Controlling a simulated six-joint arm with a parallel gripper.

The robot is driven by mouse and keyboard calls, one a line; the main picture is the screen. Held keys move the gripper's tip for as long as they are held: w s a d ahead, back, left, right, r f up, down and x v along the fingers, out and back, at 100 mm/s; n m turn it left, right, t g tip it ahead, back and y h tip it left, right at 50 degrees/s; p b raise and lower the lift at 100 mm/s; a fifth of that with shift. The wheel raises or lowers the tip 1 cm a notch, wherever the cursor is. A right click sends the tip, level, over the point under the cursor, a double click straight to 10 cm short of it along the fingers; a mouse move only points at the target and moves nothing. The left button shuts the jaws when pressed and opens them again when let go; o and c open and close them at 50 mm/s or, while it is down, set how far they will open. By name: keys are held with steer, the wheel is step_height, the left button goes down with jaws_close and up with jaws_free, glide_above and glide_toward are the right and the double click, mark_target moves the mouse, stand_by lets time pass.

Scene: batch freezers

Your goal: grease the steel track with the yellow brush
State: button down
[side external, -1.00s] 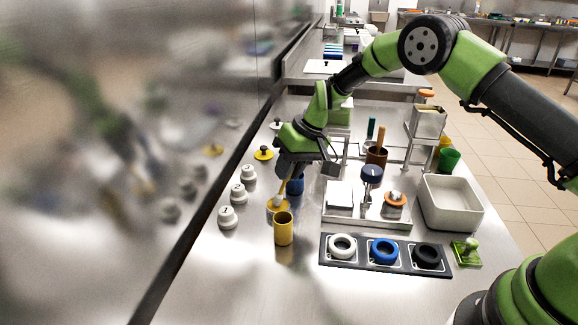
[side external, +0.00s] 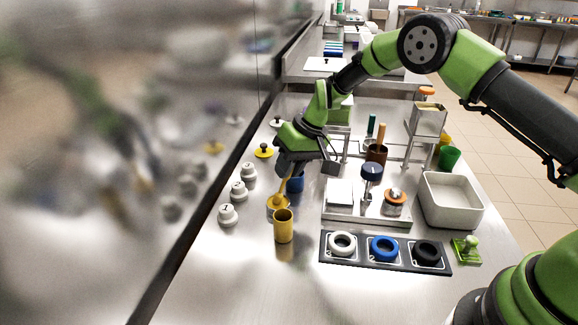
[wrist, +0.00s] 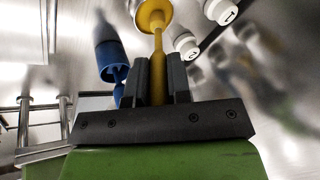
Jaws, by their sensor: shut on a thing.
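My gripper (side external: 291,174) is shut on the yellow brush (side external: 286,188), which hangs tilted below the jaws. In the wrist view the brush's yellow handle (wrist: 158,62) runs between the two dark fingers to a round yellow disc (wrist: 153,12). In the side view that disc (side external: 278,203) is low over the counter, just behind the yellow cup (side external: 283,227). Whether it touches the counter, and where the bristles are, I cannot tell. A steel tray-like fixture (side external: 345,213) lies to the right; I cannot tell whether it is the track.
Numbered white knobs (side external: 228,215) line the wall side. A dark holder (side external: 330,252) with white, blue and black rings lies in front right. A white bin (side external: 450,200) stands farther right. The front left counter is clear.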

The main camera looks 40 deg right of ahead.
steer(key=shift+s+f, duration=0.1)
steer(key=shift+r, duration=3.55)
steer(key=s+d+r, duration=0.3)
steer(key=s, duration=0.4)
steer(key=s+d+r, duration=0.3)
steer(key=s+r, duration=0.1)
steer(key=s, duration=0.3)
steer(key=w+f+n+g+h, duration=0.1)
steer(key=w+f+h, duration=0.2)
steer(key=w, duration=0.2)
steer(key=shift+f+h, duration=0.25)
steer(key=shift+h, duration=0.15)
steer(key=shift+d, duration=0.1)
